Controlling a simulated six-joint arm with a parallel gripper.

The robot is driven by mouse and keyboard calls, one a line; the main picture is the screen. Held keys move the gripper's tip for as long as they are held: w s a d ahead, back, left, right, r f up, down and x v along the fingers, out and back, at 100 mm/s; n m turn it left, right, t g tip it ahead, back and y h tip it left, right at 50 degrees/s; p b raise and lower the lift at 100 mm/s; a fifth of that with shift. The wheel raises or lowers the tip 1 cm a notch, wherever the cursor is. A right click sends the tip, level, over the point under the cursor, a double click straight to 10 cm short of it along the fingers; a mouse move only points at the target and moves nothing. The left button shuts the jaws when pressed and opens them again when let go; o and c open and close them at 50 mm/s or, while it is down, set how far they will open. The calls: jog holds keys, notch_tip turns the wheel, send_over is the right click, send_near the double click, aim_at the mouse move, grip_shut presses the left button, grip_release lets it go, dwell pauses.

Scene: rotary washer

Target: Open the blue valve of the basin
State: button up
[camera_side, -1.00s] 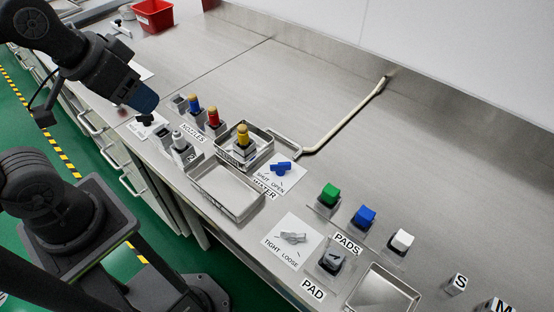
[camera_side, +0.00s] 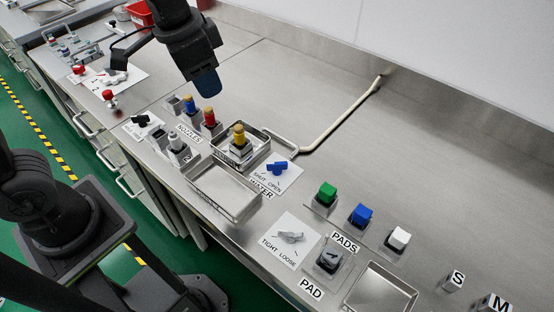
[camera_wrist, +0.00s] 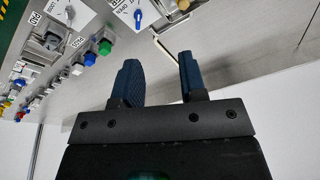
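The blue valve (camera_side: 277,168) is a small blue handle on a white card printed SHUT and OPEN, with a WATER label, right of the basin. It also shows in the wrist view (camera_wrist: 138,17) near the top, beyond my fingers. The metal basin (camera_side: 263,139) holds a yellow-topped nozzle (camera_side: 239,137). My gripper (camera_side: 207,84) is in the air above the bench, up and left of the valve and apart from it. In the wrist view my gripper (camera_wrist: 164,78) has its two blue fingers spread with nothing between them.
A shallow tray (camera_side: 222,194) lies in front of the basin. Blue and red nozzles (camera_side: 209,118) stand to the left. A pale pipe (camera_side: 345,118) runs behind the valve. Green, blue and white pads (camera_side: 362,214) stand at right. The bench behind is clear.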

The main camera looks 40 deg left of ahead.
aim_at(277, 163)
jog(key=w+d+f+m+g, duration=0.3)
jog(key=w+d+f+m, duration=0.1)
jog(key=w+d+f, duration=0.45)
jog(key=shift+y, duration=0.3)
jog(key=f, duration=1.3)
jog(key=shift+s+d+f, duration=0.25)
jog(key=shift+s+d, duration=0.05)
jog(key=shift+s, duration=0.1)
jog(key=shift+c, duration=0.4)
grip_shut()
